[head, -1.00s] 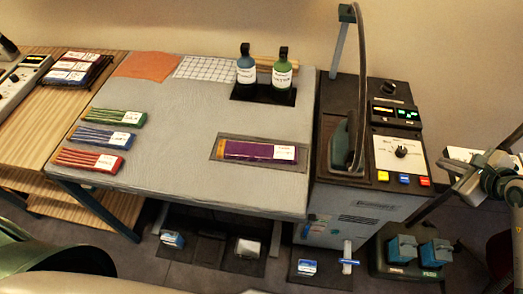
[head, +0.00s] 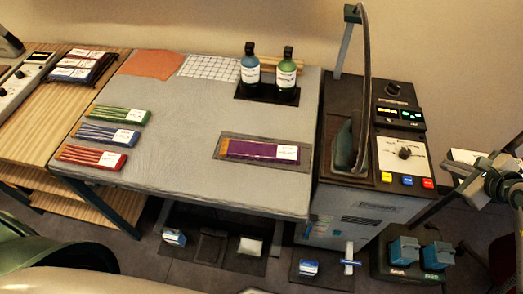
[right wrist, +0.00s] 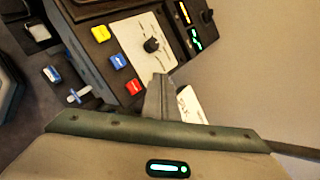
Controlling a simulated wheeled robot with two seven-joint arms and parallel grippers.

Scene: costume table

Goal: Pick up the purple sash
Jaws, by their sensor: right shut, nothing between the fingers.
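The purple sash (head: 262,150) lies folded flat on a dark rectangular mat (head: 304,163) at the front right of the grey table. It has an orange-brown left end and a white label on its right. My right gripper (head: 480,184) is at the right edge of the head view, well right of the sash, beyond the control console. In the right wrist view the right gripper (right wrist: 160,90) shows shut and empty, facing the console; the sash is not in that view. My left gripper is not in view.
Green, blue and red labelled bundles (head: 92,157) lie at the table's left. Two bottles (head: 286,68) stand at the back. The console (head: 400,150) with a tall curved piece stands right of the table. The table's middle is clear.

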